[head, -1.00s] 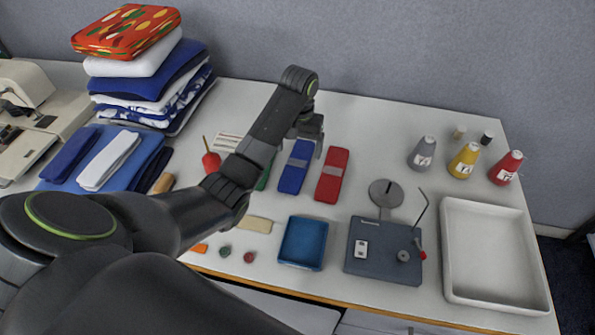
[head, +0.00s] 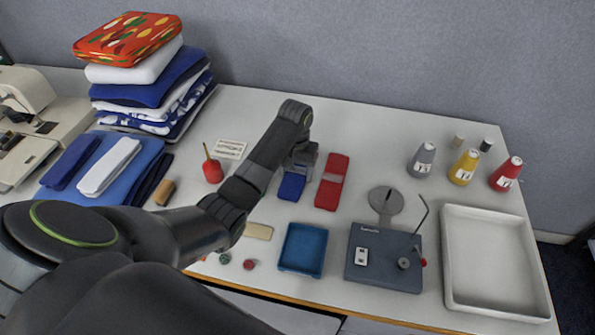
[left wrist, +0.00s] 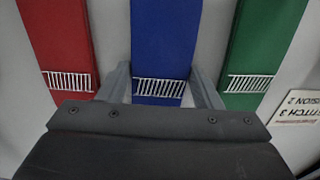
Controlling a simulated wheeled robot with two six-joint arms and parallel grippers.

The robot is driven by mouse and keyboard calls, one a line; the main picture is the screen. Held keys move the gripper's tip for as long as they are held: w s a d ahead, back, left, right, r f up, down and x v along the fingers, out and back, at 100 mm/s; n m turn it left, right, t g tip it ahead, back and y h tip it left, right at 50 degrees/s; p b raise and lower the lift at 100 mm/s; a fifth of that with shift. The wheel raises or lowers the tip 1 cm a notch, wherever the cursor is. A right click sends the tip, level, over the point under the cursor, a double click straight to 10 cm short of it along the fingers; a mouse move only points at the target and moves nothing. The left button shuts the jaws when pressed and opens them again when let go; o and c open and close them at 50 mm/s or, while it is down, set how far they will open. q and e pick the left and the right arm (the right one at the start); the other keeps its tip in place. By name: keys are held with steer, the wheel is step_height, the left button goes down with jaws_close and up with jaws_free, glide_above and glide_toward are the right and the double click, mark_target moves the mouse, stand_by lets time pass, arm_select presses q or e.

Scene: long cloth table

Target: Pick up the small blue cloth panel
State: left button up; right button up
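The small blue cloth panel (head: 292,187) lies flat on the table, left of a red panel (head: 332,182). My left gripper (head: 304,158) is over its far part and hides it in the head view. In the left wrist view, the blue panel (left wrist: 165,40) with a pale striped band runs between the two fingers of my left gripper (left wrist: 162,88). The fingers are apart, one on each side of the panel, with a small gap showing at the right finger. Whether they touch the table is unclear. My right gripper is in neither view.
In the left wrist view, a red panel (left wrist: 58,40) and a green panel (left wrist: 264,45) flank the blue one closely. A blue tray (head: 302,248), a dark device (head: 385,257) and a white tray (head: 494,258) stand nearer and right. Thread cones stand at far right.

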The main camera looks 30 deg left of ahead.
mark_target(296, 174)
arm_select(q)
steer(key=c, duration=0.5)
steer(key=shift+w+r, duration=0.1)
steer(key=shift+r, duration=0.35)
step_height(296, 174, up, 6)
steer(key=shift+f, duration=0.25)
steer(key=shift+r+p, duration=1.65)
steer(key=shift+r, duration=0.15)
